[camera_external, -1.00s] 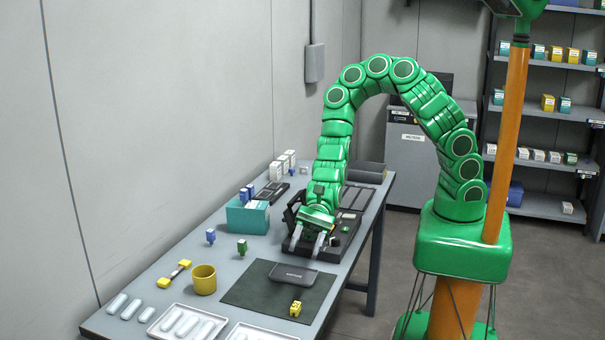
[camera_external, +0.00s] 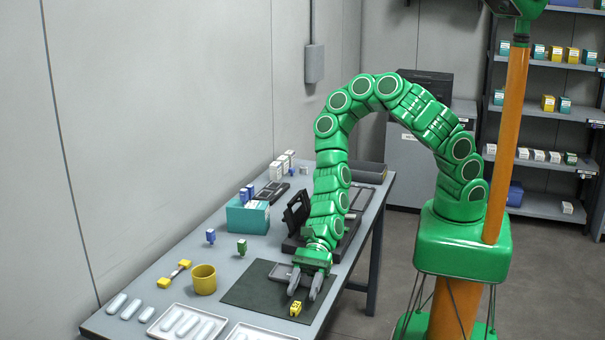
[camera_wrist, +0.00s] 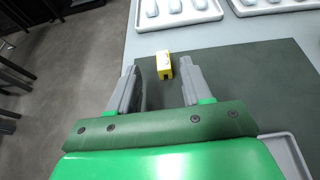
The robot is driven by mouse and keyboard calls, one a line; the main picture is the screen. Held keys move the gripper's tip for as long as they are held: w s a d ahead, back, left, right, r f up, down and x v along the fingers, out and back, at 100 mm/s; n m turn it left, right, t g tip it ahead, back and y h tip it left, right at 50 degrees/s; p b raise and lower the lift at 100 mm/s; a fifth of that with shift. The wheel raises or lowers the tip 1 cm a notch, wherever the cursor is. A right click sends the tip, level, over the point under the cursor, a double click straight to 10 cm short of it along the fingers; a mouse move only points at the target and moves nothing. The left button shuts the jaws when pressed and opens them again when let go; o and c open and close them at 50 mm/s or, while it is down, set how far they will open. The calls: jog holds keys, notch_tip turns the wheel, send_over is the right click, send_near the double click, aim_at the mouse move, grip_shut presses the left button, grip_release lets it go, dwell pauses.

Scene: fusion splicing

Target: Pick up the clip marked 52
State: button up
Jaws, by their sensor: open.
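A small yellow clip (camera_external: 295,309) with dark marking lies on the dark mat (camera_external: 248,292). I cannot read its number for sure. My gripper (camera_external: 302,294) is low over the mat, open and empty, just behind the clip. In the wrist view the yellow clip (camera_wrist: 164,65) sits beyond and between the open fingertips, apart from both. A blue clip (camera_external: 210,236) and a green clip (camera_external: 242,247) stand on the bench to the left; their marks are too small to read.
A grey case on the mat is partly hidden by my gripper. A yellow cup (camera_external: 203,280) stands left of the mat. White trays (camera_external: 162,329) are at the front. The black splicer is behind my gripper.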

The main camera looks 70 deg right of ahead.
aim_at(295, 306)
jog(key=shift+w+x, duration=0.2)
jog(key=shift+x, duration=2.4)
grip_shut()
